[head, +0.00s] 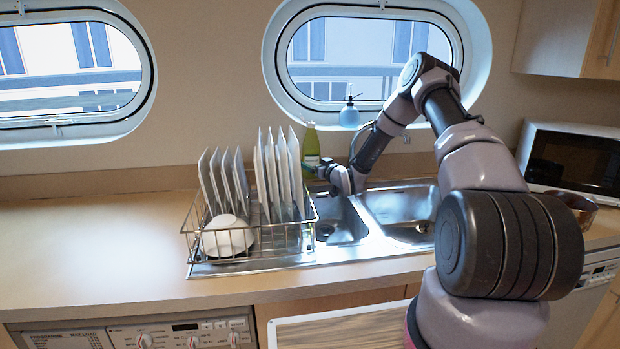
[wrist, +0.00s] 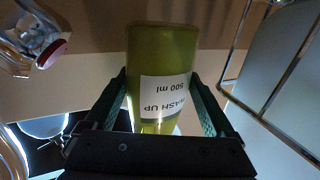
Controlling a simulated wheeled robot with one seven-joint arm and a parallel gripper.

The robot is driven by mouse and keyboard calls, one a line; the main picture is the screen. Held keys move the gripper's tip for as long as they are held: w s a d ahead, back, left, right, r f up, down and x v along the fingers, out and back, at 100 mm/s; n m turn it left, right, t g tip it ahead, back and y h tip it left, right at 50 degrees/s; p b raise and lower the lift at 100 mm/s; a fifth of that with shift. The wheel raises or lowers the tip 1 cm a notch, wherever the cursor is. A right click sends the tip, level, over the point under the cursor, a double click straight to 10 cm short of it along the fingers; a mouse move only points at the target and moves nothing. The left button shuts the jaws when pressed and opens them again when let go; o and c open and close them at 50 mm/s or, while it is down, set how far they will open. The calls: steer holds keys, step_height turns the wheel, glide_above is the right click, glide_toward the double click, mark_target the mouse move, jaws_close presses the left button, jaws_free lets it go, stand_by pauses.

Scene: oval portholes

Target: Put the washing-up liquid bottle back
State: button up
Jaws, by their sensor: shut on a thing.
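The washing-up liquid bottle (head: 311,147) is yellow-green and stands behind the sink, just right of the dish rack in the head view. In the wrist view the bottle (wrist: 160,60) fills the middle, its white label upside down. My gripper (wrist: 163,100) has one finger on each side of the bottle and is shut on it. In the head view my gripper (head: 322,168) reaches in from the right at the bottle's lower part. The bottle's base is hidden behind the gripper and plates, so I cannot tell whether it touches the counter.
A wire dish rack (head: 250,258) with several white plates (head: 272,170) and a bowl (head: 228,236) stands close left of the bottle. The double sink (head: 400,212) lies in front. A blue spray bottle (head: 349,114) stands by the porthole. The counter at left (head: 90,245) is clear.

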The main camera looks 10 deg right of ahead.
steer(key=shift+f, duration=2.3)
steer(key=shift+f, duration=0.15)
steer(key=o, duration=1.4)
